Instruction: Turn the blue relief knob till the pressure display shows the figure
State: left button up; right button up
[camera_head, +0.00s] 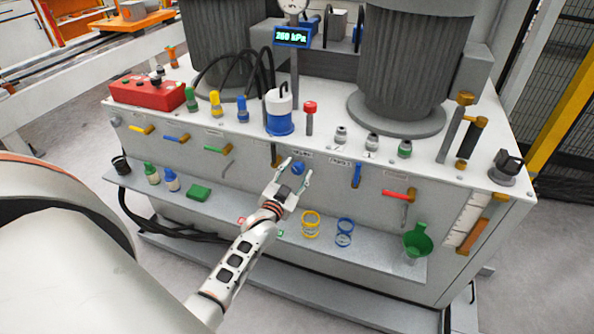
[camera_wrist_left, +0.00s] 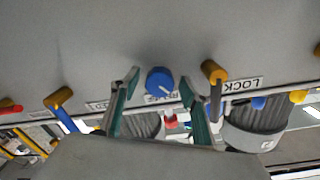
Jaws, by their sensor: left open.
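The blue relief knob (camera_head: 298,168) sits on the front panel of the grey cabinet. In the left wrist view the knob (camera_wrist_left: 160,81) shows a white pointer line and lies ahead of the fingertips, between them in the picture. My left gripper (camera_head: 295,174) is open, with its fingers apart and pointing at the panel close to the knob. In the wrist view the gripper (camera_wrist_left: 160,82) has nothing between its fingers; I cannot tell whether it touches the knob. The pressure display (camera_head: 291,37) stands on a post and seems to read 260 kPa. My right gripper is not in view.
Below, the shelf (camera_head: 280,268) holds yellow rings (camera_head: 310,225), blue rings (camera_head: 344,232) and a green funnel (camera_head: 416,242). A red control box (camera_head: 147,94) stands on top.

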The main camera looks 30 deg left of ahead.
pick_arm(q)
jog(key=v, duration=1.1)
jog(key=shift+s, duration=0.2)
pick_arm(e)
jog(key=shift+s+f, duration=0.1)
pick_arm(q)
jog(key=s+d+f+m+g+h+p, duration=0.1)
jog(key=s+d+f, duration=0.4)
jog(key=s+d, duration=0.5)
jog(key=s+d+f+m+g+h+p, duration=0.1)
jog(key=s+d+f+g+h, duration=0.4)
jog(key=s+d, duration=0.5)
jog(key=s+g+p, duration=0.1)
jog(key=s, duration=0.2)
jog(key=shift+s+d+p, duration=0.15)
jog(key=shift+d+p, duration=0.1)
jog(key=shift+p, duration=0.15)
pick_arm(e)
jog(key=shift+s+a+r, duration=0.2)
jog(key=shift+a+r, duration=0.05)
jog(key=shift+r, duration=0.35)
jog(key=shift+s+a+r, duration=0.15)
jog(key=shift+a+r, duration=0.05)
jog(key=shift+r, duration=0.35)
pick_arm(q)
jog(key=shift+f, duration=0.15)
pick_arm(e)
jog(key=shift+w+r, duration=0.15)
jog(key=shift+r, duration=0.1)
